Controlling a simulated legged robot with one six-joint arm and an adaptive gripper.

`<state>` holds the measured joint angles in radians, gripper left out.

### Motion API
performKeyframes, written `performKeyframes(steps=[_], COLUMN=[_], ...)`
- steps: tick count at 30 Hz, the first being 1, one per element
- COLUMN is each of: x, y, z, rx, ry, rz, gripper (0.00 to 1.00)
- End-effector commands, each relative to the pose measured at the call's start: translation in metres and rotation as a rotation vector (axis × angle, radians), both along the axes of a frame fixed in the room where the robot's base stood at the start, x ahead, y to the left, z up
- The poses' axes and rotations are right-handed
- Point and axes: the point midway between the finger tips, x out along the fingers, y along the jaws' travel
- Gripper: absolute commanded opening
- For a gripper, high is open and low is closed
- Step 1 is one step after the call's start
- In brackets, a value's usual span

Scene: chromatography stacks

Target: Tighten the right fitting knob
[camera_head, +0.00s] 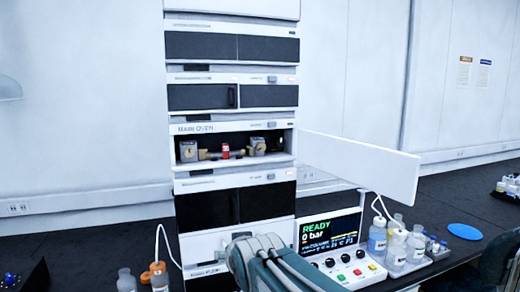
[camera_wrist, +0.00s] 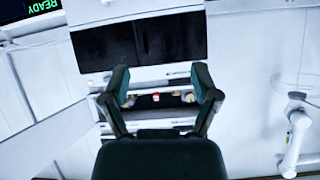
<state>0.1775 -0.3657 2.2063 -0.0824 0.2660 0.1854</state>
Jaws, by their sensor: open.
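In the head view the main oven (camera_head: 210,129) is an open dark compartment in the stack. Inside it a thin horizontal column with a red piece (camera_head: 225,151) lies between two grey blocks, the left block (camera_head: 188,151) and the right block (camera_head: 257,143). A small tan knob (camera_head: 241,154) sits just left of the right block; it looks like the right fitting knob. How tight it is cannot be told. In the wrist view my gripper (camera_wrist: 162,76) is open and empty, its fingers spread across the view of the oven compartment (camera_wrist: 150,92), apart from the parts inside.
The white oven door (camera_head: 360,165) stands open to the right. A control box with a screen reading READY, 0 bar (camera_head: 331,233) stands beside the stack. Bottles (camera_head: 377,236) stand right of it, more (camera_head: 159,275) at left. The wrist view is upside down.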

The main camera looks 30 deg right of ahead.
Motion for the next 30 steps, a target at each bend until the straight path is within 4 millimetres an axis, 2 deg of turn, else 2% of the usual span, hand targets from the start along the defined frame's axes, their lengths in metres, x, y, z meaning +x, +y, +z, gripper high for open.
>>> performKeyframes(steps=[1, 6, 12, 15, 19, 26, 30], x=[0.024, 0.091, 0.148, 0.165, 0.176, 0.183, 0.198], y=[-0.017, -0.069, -0.134, -0.163, -0.187, -0.198, -0.202], z=[0.010, 0.047, 0.079, 0.089, 0.095, 0.102, 0.107], rx=[-0.001, -0.006, -0.020, -0.028, -0.035, -0.039, -0.039], ry=[-0.067, -0.323, -0.622, -0.756, -0.878, -0.936, -0.934], rz=[-0.031, -0.097, -0.132, -0.130, -0.118, -0.106, -0.106], gripper=[0.79, 0.79, 0.79, 0.79, 0.79, 0.79, 0.79])
